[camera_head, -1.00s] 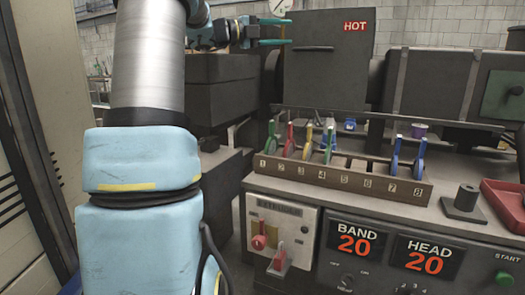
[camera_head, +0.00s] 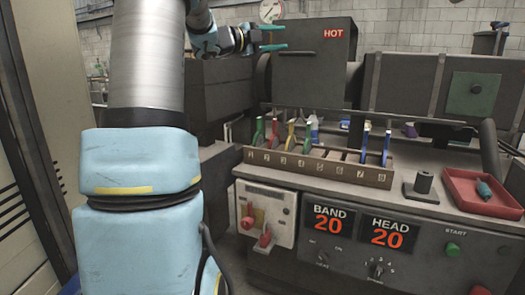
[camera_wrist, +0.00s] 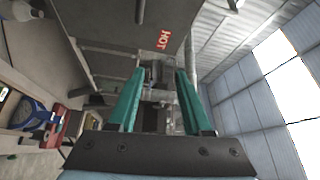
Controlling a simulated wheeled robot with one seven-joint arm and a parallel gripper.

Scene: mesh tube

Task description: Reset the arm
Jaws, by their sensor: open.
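My gripper (camera_head: 286,36) is at the top of the head view, at the end of my raised arm. Its two teal fingers are spread apart with nothing between them. They point right and overlap the dark box marked HOT (camera_head: 310,65) in the picture; I cannot tell the gap. In the wrist view, the open fingers (camera_wrist: 160,72) frame empty space, with the HOT box (camera_wrist: 120,25) above them.
A numbered rack (camera_head: 300,168) of coloured tools stands on the bench below. A post (camera_head: 423,187) and a red tray (camera_head: 450,190) holding a small teal item are to its right. The BAND and HEAD control panel (camera_head: 350,270) faces me.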

